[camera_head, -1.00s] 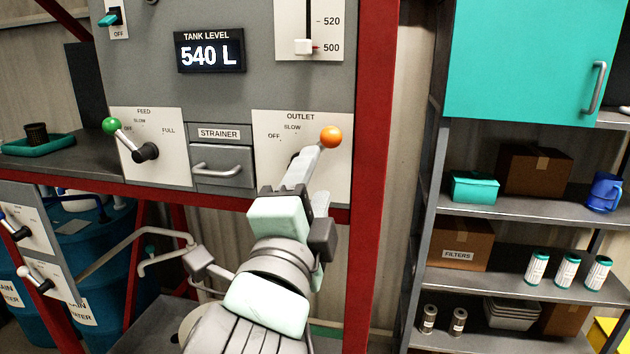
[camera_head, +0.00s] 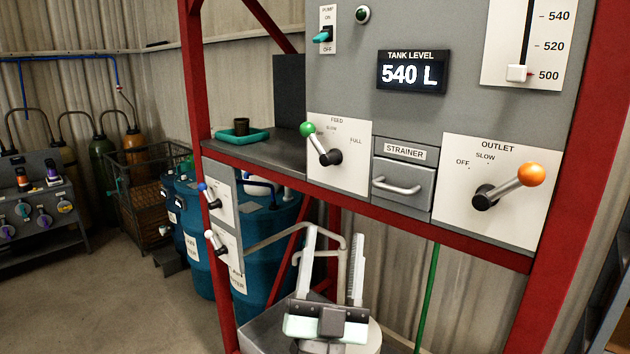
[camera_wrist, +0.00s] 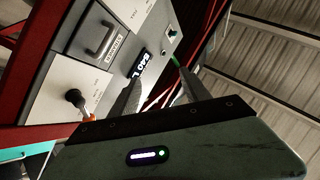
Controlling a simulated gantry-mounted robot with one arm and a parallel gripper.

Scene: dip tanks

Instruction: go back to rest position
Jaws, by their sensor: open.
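My gripper (camera_head: 331,270) is low in the head view, below the panel and the red beam, its two fingers pointing up and apart. It is open, with nothing between the fingers. In the wrist view my gripper (camera_wrist: 158,90) shows two separate fingers against the panel and the roof. The outlet lever (camera_head: 508,188) with its orange ball points up and right, past SLOW. It also shows in the wrist view (camera_wrist: 76,98). The feed lever (camera_head: 320,143) with its green ball points up and left, near OFF. The tank level display (camera_head: 412,73) reads 540 L.
The strainer drawer (camera_head: 403,183) is closed between the two lever plates. Red frame posts (camera_head: 202,110) and a bent pipe (camera_head: 290,232) stand close to my arm. Blue drums (camera_head: 265,255) stand behind. A wheeled cage (camera_head: 150,195) and open floor are at left.

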